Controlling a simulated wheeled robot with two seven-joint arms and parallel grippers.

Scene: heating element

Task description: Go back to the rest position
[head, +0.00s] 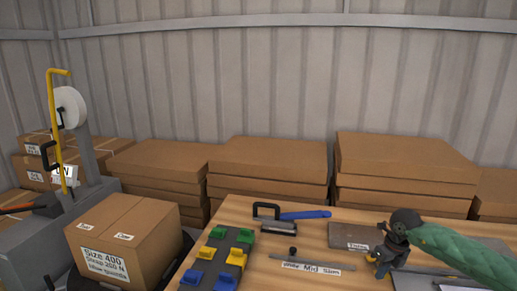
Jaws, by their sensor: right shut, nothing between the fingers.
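My right gripper (381,266) is dark and sits at the end of a green-sleeved arm that comes in from the right. It points down over the front right of the wooden table (318,222), close to the grey plates there. Its fingers are shut and hold nothing. Whether the fingertips touch the surface below is hard to tell. My left gripper is not in view.
A dark board with green, yellow and blue blocks (219,259) lies at the table's left. A blue-handled tool (304,215) lies behind a labelled strip (311,267). A cardboard box (125,240) stands left of the table. Stacked flat boxes (268,158) line the back.

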